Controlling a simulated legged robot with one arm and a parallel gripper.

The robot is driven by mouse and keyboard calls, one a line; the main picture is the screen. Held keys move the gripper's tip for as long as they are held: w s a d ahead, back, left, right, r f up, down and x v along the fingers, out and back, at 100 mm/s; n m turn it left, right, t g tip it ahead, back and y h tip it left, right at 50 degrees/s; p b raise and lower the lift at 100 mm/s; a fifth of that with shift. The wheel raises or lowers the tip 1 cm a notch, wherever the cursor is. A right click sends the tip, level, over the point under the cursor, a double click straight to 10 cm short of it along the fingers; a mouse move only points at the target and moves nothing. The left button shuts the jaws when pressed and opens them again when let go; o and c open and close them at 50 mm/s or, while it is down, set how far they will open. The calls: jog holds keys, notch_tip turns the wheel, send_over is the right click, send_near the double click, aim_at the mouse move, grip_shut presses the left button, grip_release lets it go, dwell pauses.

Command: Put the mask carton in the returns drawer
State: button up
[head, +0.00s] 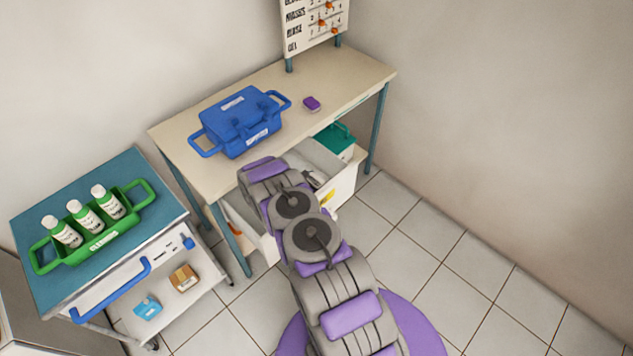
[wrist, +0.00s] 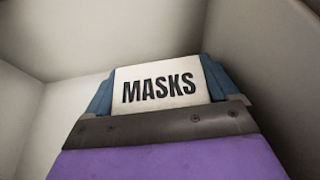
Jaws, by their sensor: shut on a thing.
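In the wrist view, the mask carton (wrist: 160,90) shows a white face printed "MASKS". My gripper (wrist: 158,78) is shut on it, with a blue finger at its left and right sides. Pale walls rise around them, like the inside of a drawer. In the head view, an open white drawer (head: 346,187) sticks out under the beige table, and my arm reaches down into that area. My arm hides the carton and most of the drawer's inside in that view. Whether the carton touches the drawer floor, I cannot tell.
On the table (head: 355,75) stand a blue case (head: 238,112) and a small purple block (head: 311,103). A teal-lidded box (head: 337,138) is under the table. At left, a cart (head: 70,190) holds a green bottle carrier (head: 103,238). The tiled floor at right is clear.

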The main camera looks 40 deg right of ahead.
jog(key=shift+f, duration=0.35)
jog(key=o, duration=0.8)
jog(key=shift+s+f, duration=0.1)
jog(key=shift+s, duration=0.05)
jog(key=shift+o, duration=0.2)
jog(key=shift+r, duration=0.45)
jog(key=p+v, duration=0.2)
jog(key=v, duration=0.5)
jog(key=shift+a+r, duration=0.3)
jog(key=shift+r, duration=0.05)
